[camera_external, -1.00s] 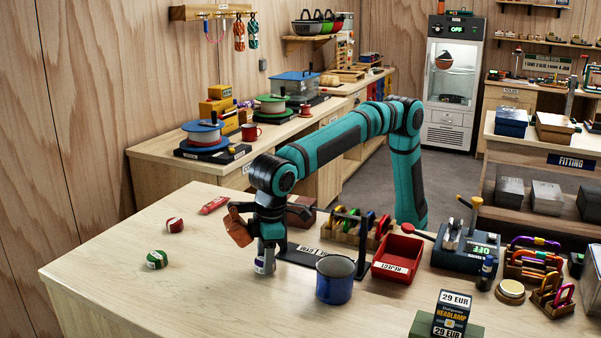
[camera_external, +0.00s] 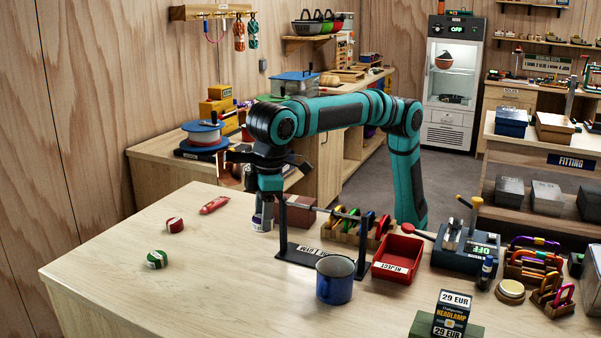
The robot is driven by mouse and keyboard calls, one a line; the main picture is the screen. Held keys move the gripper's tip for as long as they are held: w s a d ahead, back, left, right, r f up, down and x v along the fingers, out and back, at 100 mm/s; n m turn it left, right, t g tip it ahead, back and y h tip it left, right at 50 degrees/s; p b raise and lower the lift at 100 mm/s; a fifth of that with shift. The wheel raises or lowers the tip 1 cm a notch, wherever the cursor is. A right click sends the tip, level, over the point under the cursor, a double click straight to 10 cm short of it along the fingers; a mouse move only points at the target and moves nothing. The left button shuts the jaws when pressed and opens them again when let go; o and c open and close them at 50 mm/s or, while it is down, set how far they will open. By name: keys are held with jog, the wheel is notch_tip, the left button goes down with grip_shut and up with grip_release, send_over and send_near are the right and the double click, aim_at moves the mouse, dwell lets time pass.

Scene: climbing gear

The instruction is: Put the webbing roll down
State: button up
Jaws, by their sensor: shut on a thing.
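My gripper (camera_external: 264,208) points down over the bench (camera_external: 215,270), left of the black rod stand (camera_external: 283,235). It is shut on a small purple and white webbing roll (camera_external: 261,223), whose lower part shows below the fingers. The roll appears to be held above the bench, apart from it. Its upper part is hidden by the gripper. Two similar rolls, one red (camera_external: 174,225) and one green (camera_external: 157,259), lie on the bench to the left.
A blue mug (camera_external: 335,283) stands in front of the rod stand. A red reject tray (camera_external: 397,262) and a rack of coloured carabiners (camera_external: 345,236) are to the right. A red tool (camera_external: 214,204) lies at the back left. The bench's front left is clear.

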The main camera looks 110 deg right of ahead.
notch_tip(320, 180, up, 10)
send_over(291, 200)
jog(key=shift+n, duration=0.4)
jog(key=f, duration=1)
jog(key=shift+s, duration=0.2)
jog(key=shift+f, duration=2.7)
jog(key=shift+f, duration=0.1)
jog(key=o, duration=1)
